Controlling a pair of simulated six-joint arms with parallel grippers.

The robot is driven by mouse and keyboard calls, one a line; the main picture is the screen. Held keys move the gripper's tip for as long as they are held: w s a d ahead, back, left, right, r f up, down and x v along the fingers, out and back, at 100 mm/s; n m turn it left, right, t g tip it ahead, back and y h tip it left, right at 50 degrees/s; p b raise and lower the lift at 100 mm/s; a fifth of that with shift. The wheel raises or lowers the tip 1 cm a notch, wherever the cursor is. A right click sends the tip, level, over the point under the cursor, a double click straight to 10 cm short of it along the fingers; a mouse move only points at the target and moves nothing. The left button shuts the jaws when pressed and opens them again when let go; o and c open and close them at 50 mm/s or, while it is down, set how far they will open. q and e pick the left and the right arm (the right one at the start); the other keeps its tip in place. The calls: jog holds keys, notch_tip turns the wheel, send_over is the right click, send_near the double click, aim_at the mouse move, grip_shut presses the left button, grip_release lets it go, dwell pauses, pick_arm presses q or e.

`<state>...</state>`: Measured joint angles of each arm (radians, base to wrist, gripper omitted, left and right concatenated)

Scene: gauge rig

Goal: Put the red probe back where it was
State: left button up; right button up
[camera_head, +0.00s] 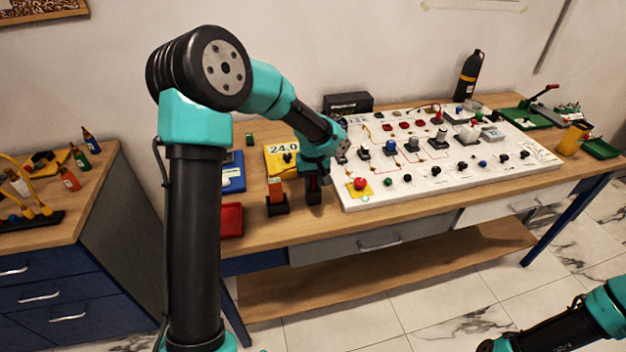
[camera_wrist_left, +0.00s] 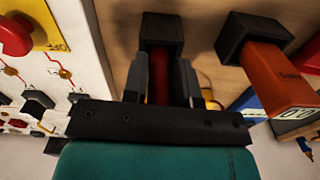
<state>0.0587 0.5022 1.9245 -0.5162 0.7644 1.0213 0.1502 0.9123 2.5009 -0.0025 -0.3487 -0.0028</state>
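The red probe (camera_wrist_left: 159,78) stands in a small black holder (camera_wrist_left: 160,34) in the left wrist view. In the head view its red side (camera_head: 312,183) shows just above that holder (camera_head: 313,197) near the table's front edge. My left gripper (camera_head: 314,176) reaches down over it from above. In the left wrist view the gripper's two grey fingers (camera_wrist_left: 160,82) lie close on either side of the probe and appear shut on it. The probe's lower end is hidden in the holder. My right gripper is out of view.
An orange meter-like piece (camera_wrist_left: 272,75) stands in a second black holder (camera_head: 276,209) just left in the head view. The white panel (camera_head: 400,192) with knobs and a red button (camera_head: 360,183) lies close right. A red box (camera_head: 231,219) and yellow gauge (camera_head: 281,160) are nearby.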

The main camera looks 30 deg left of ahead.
pick_arm(q)
jog(key=o, duration=0.3)
jog(key=shift+o, duration=0.2)
jog(key=shift+r, duration=0.1)
notch_tip(320, 180, up, 12)
jog(key=shift+r, duration=0.1)
dwell(0.4)
